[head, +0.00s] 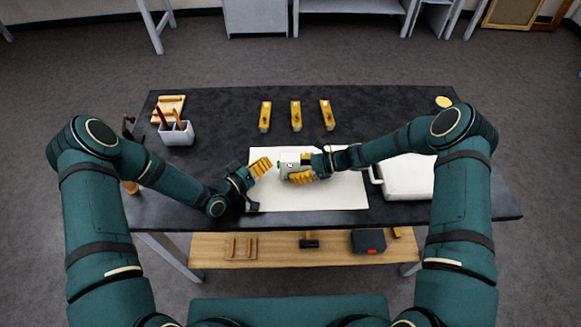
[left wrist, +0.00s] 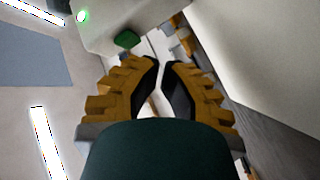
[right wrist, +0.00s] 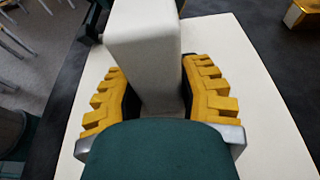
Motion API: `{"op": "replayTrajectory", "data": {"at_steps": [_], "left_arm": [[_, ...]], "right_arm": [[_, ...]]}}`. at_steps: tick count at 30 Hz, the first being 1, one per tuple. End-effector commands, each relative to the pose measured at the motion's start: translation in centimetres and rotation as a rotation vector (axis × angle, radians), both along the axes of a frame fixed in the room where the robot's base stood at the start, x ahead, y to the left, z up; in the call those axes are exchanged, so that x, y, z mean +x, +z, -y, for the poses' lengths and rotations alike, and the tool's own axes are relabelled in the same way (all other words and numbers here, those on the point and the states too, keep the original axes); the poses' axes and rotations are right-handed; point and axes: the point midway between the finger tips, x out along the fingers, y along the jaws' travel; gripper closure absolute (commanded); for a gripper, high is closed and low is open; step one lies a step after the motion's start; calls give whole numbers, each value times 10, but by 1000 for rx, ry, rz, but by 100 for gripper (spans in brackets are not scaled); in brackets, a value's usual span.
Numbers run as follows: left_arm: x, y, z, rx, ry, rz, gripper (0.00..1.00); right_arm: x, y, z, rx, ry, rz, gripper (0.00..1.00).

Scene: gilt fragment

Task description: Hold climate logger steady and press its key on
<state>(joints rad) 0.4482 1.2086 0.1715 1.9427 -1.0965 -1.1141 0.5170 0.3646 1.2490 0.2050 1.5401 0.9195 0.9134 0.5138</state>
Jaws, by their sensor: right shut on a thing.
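The climate logger (head: 290,160) is a pale box held just above the white mat (head: 340,190). My right gripper (head: 303,176) is shut on it; the right wrist view shows its pale body (right wrist: 145,50) between both fingers. The left wrist view shows the logger's pale face (left wrist: 110,18) with a dark green key (left wrist: 127,39) and a small bright green light (left wrist: 82,16). My left gripper (head: 269,163) is to the logger's left in the head view, its fingertips (left wrist: 160,64) nearly together with nothing visible between them. The tips are close to the key; I cannot tell whether they touch.
Several yellow blocks, one in the middle (head: 296,115), stand behind the mat. A white case (head: 408,178) lies at right. A pen cup (head: 178,133) and wooden holder (head: 170,104) are at back left. A wooden shelf (head: 340,250) runs below the dark tabletop (head: 230,110).

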Motion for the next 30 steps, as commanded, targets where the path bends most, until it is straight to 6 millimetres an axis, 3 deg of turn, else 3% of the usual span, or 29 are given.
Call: {"op": "replayTrajectory", "data": {"at_steps": [5,22,30], "left_arm": [[0,0,-5,1,1,1,100],[1,0,-55,1,1,1,100],[1,0,-60,0,0,0,100]], "right_arm": [[0,0,0,0,0,0,82],[0,0,0,0,0,0,82],[0,0,0,0,0,0,82]]}}
